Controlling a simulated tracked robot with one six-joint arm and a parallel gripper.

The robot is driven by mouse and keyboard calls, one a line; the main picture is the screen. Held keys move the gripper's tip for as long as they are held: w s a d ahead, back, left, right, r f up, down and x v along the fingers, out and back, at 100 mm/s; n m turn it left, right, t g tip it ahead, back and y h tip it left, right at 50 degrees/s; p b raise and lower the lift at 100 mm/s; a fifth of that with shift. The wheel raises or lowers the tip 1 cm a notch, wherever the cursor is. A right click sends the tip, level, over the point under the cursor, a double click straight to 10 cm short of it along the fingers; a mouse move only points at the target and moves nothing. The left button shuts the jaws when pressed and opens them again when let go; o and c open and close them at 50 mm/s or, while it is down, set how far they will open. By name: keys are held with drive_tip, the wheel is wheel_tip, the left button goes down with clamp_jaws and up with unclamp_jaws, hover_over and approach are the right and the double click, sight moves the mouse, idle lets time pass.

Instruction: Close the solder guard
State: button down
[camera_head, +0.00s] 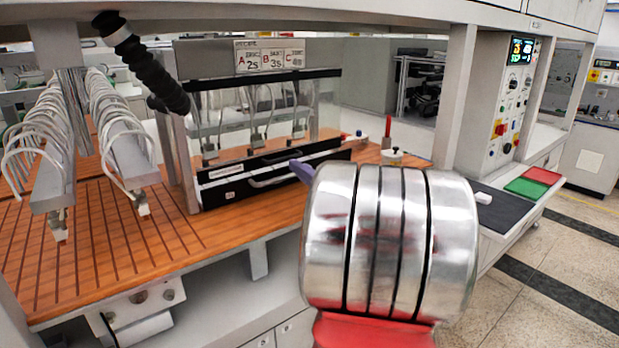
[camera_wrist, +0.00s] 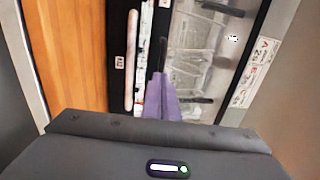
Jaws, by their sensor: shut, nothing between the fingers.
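The solder guard appears to be the clear panel (camera_head: 320,112) under a black top bar, with a black front strip (camera_head: 222,193) carrying a silver handle (camera_head: 268,182). I cannot tell how far it stands open. The wrist view shows the handle (camera_wrist: 132,60) as a pale bar left of the fingers, and the clear panel (camera_wrist: 200,50) to their right. My gripper (camera_head: 295,163) has purple fingers, shut and empty, in front of the strip's right part. The fingers also show in the wrist view (camera_wrist: 161,76). Whether they touch the guard is unclear. My arm hides part of the bench.
A wooden slatted deck (camera_head: 130,245) runs left of the guard, with hooked racks (camera_head: 50,180) above it. A recipe sign (camera_head: 270,60) hangs over the guard. A control panel (camera_head: 500,100) and green and red trays (camera_head: 525,187) stand at right. A post (camera_head: 455,95) stands between.

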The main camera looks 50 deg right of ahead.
drive_tip(key=shift+x, duration=1)
drive_tip(key=shift+x, duration=1)
drive_tip(key=shift+f, duration=0.15)
drive_tip(key=shift+s+a+f, duration=0.3)
drive_tip(key=shift+s+f, duration=0.1)
drive_tip(key=shift+f, duration=0.1)
drive_tip(key=v, duration=1.3)
drive_tip(key=shift+s+f, duration=0.2)
drive_tip(key=shift+s, duration=0.1)
drive_tip(key=shift+d, duration=0.1)
